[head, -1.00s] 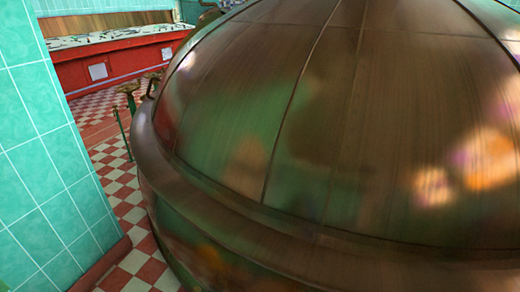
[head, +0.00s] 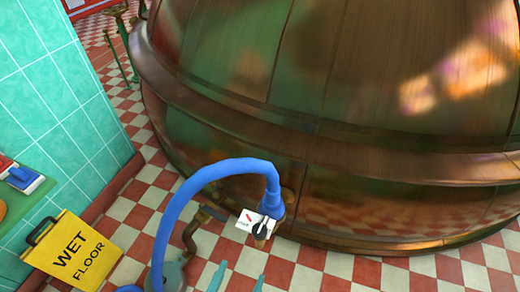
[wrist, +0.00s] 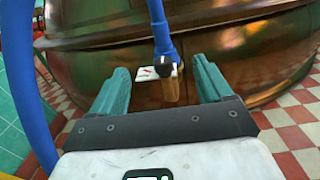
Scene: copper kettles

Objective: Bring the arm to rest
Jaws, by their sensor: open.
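My gripper (head: 238,280) shows as two teal fingertips at the bottom edge of the head view; the rest of it is out of that view. In the wrist view my gripper (wrist: 157,75) is open, its two teal fingers spread apart with nothing gripped. A blue hose (head: 213,172) arches up and ends in a downward nozzle (head: 261,229) with a white tag. In the wrist view the nozzle (wrist: 170,88) appears between the fingers, apparently beyond them and touching neither.
A large copper kettle (head: 330,165) fills the back and right. A yellow wet floor sign (head: 75,253) stands at lower left by a teal tiled wall (head: 50,95). A shelf (head: 25,205) holds a brush-like item. Red and white checkered floor (head: 330,270) shows in front of the kettle.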

